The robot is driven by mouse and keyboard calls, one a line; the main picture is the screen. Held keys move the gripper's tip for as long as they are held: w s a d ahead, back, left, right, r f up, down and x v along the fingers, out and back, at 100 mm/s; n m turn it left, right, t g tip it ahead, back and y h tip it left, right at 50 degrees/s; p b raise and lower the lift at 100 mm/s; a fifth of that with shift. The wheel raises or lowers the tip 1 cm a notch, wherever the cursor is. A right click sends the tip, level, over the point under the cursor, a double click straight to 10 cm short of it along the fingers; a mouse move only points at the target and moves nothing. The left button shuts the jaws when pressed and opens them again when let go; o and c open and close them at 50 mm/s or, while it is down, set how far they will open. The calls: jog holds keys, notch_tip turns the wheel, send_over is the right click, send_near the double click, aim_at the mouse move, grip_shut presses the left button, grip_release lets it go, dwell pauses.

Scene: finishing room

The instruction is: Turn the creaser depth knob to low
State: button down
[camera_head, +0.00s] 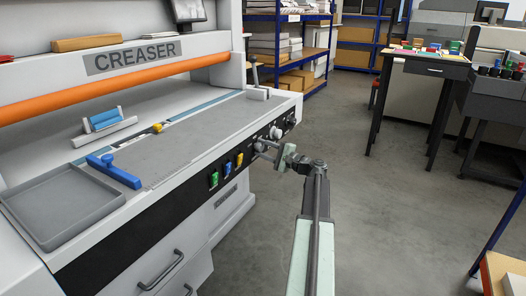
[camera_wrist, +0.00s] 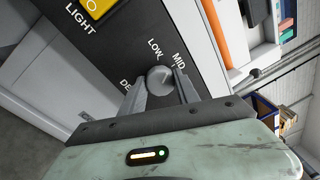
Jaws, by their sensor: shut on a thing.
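The creaser (camera_head: 130,180) stands at the left with a black control strip along its front edge. In the wrist view, a round grey knob (camera_wrist: 159,77) sits on the dark panel, with the labels LOW and MID beside it and another starting with DE, partly covered by a finger. My gripper (camera_wrist: 160,88) is shut on this knob, one finger on each side. Which label the knob points to cannot be told. In the head view, my gripper (camera_head: 261,148) reaches the strip from the right and partly hides the knob.
A grey tray (camera_head: 62,228) and a blue-handled part (camera_head: 113,172) are on the creaser. Open floor (camera_head: 390,200) lies to the right.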

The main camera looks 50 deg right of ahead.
jog(key=n, duration=0.3)
jog(key=n+b, duration=0.1)
jog(key=n, duration=0.1)
jog(key=shift+n+t+y, duration=0.3)
jog(key=shift+n+y, duration=0.1)
dwell(0.3)
jog(key=c, duration=0.9)
grip_release()
jog(key=r+v, duration=0.1)
jog(key=v, duration=0.6)
jog(key=shift+s+f+b, duration=0.35)
jog(key=shift+s+f, duration=0.1)
jog(key=shift+f, duration=0.05)
jog(key=shift+d, duration=0.15)
